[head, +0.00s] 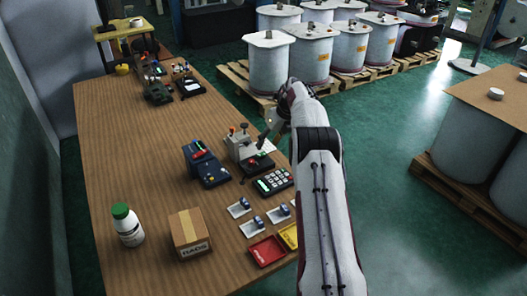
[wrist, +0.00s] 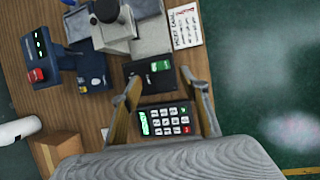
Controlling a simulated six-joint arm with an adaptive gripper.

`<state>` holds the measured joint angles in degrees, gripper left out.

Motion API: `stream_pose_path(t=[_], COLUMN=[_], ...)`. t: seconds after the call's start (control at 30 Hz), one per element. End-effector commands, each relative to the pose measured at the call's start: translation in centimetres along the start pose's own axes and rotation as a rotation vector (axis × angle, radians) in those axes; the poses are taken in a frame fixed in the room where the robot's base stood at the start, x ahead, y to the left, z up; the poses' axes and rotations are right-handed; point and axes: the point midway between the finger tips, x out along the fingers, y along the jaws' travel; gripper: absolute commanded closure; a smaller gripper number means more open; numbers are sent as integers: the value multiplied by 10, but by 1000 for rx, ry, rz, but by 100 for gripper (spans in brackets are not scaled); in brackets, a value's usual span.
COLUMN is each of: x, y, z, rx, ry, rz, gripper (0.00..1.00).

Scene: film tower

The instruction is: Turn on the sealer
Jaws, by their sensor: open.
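A blue device (head: 205,165), which looks like the sealer, stands on the wooden bench. It also shows at the left of the wrist view (wrist: 55,55), with a red switch (wrist: 36,75) and small green lights. I cannot tell whether the switch is on. My gripper (wrist: 160,77) is open and empty. In the head view my arm partly hides the gripper.
A grey machine with a black knob (head: 240,146) stands right of the blue device. A cardboard box (head: 189,233), a green-capped bottle (head: 127,226), red (head: 266,251) and yellow trays are nearer. Drums (head: 270,65) on pallets stand beyond the bench (head: 120,160).

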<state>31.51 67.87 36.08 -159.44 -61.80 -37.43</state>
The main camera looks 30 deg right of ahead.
Motion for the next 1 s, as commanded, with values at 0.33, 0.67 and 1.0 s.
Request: stream_pose_path(t=[0.33, 0.67, 1.0], x=[33, 54, 63], y=[0, 0, 0], z=[-1, 0, -1], rx=[0, 0, 0], ry=[2, 1, 1], rz=[0, 0, 0], gripper=[56, 56, 56])
